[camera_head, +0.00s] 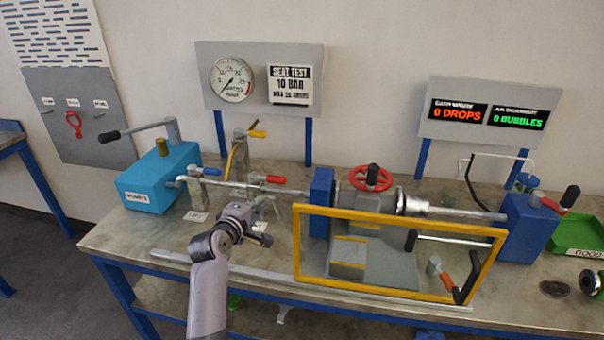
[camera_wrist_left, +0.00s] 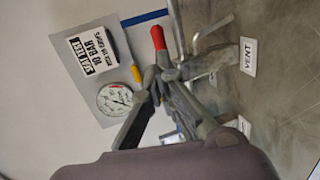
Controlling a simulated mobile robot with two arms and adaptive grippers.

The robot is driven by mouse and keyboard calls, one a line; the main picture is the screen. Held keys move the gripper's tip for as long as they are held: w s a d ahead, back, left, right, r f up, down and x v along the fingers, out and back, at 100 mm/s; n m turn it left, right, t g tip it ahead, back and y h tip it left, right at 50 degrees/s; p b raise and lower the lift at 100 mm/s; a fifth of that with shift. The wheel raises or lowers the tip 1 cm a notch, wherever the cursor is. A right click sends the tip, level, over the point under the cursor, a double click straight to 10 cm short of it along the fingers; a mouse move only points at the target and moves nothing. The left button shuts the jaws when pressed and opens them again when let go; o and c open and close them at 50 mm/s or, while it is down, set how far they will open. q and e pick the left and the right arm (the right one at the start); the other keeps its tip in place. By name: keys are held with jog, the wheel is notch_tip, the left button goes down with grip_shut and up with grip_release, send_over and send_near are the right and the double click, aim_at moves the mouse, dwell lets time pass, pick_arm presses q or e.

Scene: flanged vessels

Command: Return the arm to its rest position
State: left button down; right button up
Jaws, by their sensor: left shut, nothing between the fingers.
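My left arm comes in from the bottom of the head view. Its left gripper (camera_head: 262,228) is over the front left part of the workbench (camera_head: 145,240), in front of the pipe with the red-handled valve (camera_head: 276,180). In the left wrist view the left gripper (camera_wrist_left: 155,82) has its fingertips together with nothing between them. The red handle (camera_wrist_left: 158,38) shows just beyond the fingertips; I cannot tell from this view how far apart they are. My right gripper is in neither view.
A blue pump box (camera_head: 160,180) with a lever stands left of the gripper. A yellow frame (camera_head: 400,219) guards the flanged valve with a red handwheel (camera_head: 371,178) to the right. A pressure gauge (camera_head: 232,80) is behind. A green tray (camera_head: 580,235) sits far right.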

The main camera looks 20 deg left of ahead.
pick_arm(q)
jog(key=s+d+f+m+g+h, duration=0.2)
jog(key=s+d+f+m+g, duration=0.3)
jog(key=s+d+f+m, duration=0.7)
jog(key=s+d+f+m+g, duration=0.25)
jog(key=s+d+m, duration=0.2)
jog(key=s, duration=0.75)
jog(key=s+d+f+m+g, duration=0.1)
jog(key=s+d+m+g, duration=0.3)
jog(key=s, duration=0.7)
jog(key=s+a+f+m+g+b, duration=0.1)
jog(key=s+f+b, duration=0.15)
jog(key=f, duration=2.75)
jog(key=s+a+f+g+b, duration=0.1)
jog(key=s+a+f, duration=0.2)
jog(key=s+f, duration=1.3)
jog(key=shift+s+a, duration=0.15)
jog(key=shift+s, duration=0.1)
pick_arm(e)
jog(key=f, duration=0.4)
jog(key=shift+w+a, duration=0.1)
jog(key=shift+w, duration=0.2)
pick_arm(q)
jog(key=shift+m, duration=0.25)
